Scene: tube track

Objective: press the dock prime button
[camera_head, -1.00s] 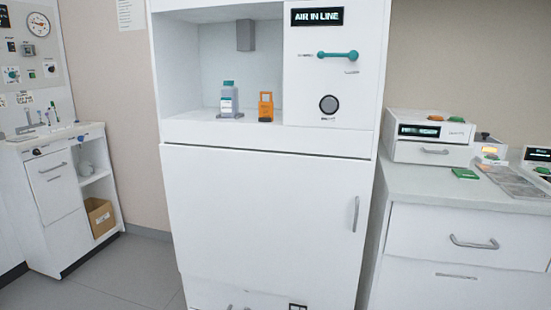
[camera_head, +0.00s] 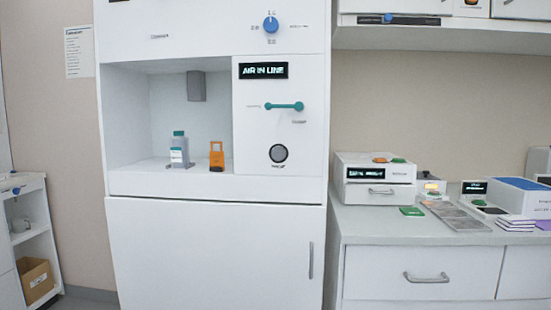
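The tall white dock cabinet (camera_head: 215,230) stands in front of me. Its panel has a display (camera_head: 263,70) reading "AIR IN LINE", a teal lever (camera_head: 285,106) lying about level, and a round dark button (camera_head: 278,153) with a small label under it, too blurred to read for sure. In the open bay left of the panel stand a grey bottle with a teal cap (camera_head: 179,150) and an orange tag-like piece (camera_head: 216,156). A grey block (camera_head: 196,86) hangs above them. Neither of my grippers is in view.
A blue knob (camera_head: 270,24) sits above the display. At right, a counter (camera_head: 365,222) carries a white box with buttons (camera_head: 375,180), a green piece (camera_head: 411,211) and a blue-topped box (camera_head: 520,195). A low shelf unit (camera_head: 38,235) is at left.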

